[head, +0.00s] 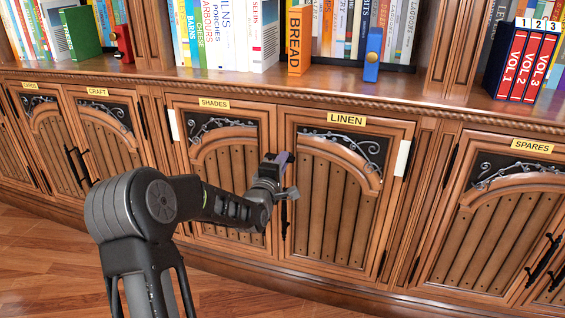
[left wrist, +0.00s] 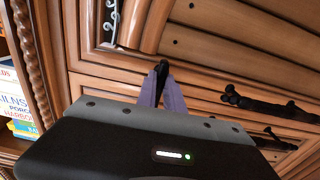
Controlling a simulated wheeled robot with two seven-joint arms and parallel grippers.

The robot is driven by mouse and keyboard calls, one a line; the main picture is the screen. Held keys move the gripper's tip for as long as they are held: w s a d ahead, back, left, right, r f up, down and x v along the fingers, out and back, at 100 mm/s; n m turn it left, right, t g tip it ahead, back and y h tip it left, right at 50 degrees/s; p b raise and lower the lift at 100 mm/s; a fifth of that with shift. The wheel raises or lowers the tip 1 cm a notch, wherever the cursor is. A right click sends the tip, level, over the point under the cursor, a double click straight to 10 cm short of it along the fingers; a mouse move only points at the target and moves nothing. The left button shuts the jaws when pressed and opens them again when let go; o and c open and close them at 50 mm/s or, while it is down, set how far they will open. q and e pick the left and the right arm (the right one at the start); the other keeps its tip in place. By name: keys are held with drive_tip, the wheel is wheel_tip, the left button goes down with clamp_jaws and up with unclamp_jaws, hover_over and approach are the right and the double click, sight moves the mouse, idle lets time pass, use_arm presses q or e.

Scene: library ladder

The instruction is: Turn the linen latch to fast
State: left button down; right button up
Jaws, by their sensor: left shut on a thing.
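The linen cupboard door (head: 335,205) is closed under its yellow LINEN label (head: 347,119). My left gripper (head: 283,159) is at the upper left edge of this door, by the seam with the shades door. In the left wrist view its purple-grey fingers are closed together on a small dark piece (left wrist: 162,69), which I take to be the linen latch. The fingers hide most of the latch, so I cannot tell which way it is turned. The dark linen door handle (head: 284,217) hangs below the gripper. My right gripper is not in view.
The closed shades door (head: 222,190) is on the left and the spares door (head: 485,235) on the right. A shelf ledge (head: 330,88) with books, a red block (head: 122,44) and a blue block (head: 372,55) runs above. The wooden floor (head: 50,265) in front looks clear.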

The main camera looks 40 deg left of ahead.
use_arm(q)
drive_tip(key=c, duration=1.5)
unclamp_jaws()
drive_tip(key=shift+o, duration=0.2)
drive_tip(key=shift+s, duration=0.1)
drive_tip(key=p+v, duration=0.1)
drive_tip(key=v, duration=0.6)
drive_tip(key=shift+s+p, duration=0.3)
drive_tip(key=shift+p, duration=0.1)
drive_tip(key=shift+d, duration=0.1)
